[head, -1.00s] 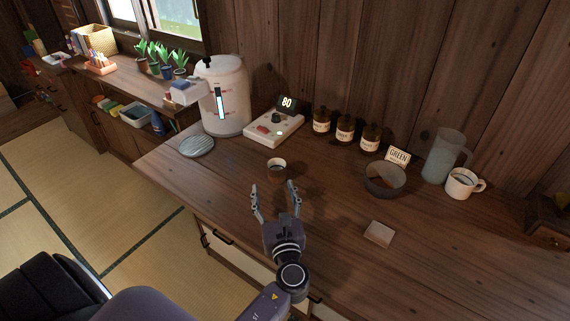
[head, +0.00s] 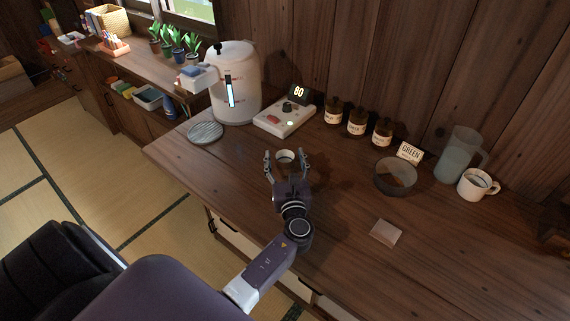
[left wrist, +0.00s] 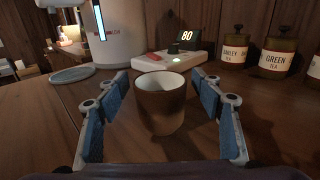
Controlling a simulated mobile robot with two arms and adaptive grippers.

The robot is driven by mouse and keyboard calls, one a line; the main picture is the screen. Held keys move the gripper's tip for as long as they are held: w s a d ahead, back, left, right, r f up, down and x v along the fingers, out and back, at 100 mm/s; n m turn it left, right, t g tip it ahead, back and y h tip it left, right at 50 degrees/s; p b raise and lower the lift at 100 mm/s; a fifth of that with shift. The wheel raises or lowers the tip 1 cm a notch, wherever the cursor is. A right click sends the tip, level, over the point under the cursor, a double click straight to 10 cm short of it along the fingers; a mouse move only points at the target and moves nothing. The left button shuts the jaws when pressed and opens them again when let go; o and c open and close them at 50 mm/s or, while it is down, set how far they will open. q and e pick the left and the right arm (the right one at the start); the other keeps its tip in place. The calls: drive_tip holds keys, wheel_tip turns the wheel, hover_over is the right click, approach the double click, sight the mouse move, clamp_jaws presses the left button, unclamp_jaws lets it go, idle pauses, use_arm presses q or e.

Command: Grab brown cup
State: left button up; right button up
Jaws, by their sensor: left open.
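The brown cup (head: 285,158) stands upright on the wooden counter in the head view, in front of the white control box. It also shows in the middle of the left wrist view (left wrist: 161,108), with a pale inside that looks empty. My left gripper (head: 285,160) is open, with one finger on each side of the cup. In the left wrist view, its blue-padded fingers (left wrist: 160,112) flank the cup with gaps on both sides, so they do not appear to touch it. My right gripper is not in view.
Behind the cup are a white control box (head: 286,117) showing 80 and a white water dispenser (head: 236,90). A round coaster (head: 205,132) lies left. Tea jars (head: 357,122), a dark bowl (head: 395,178), a pitcher (head: 457,158) and a white mug (head: 474,185) stand right.

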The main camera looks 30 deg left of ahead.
use_arm(q)
drive_tip(key=c, duration=1.2)
drive_tip(key=shift+c, duration=0.5)
drive_tip(key=shift+r, duration=0.15)
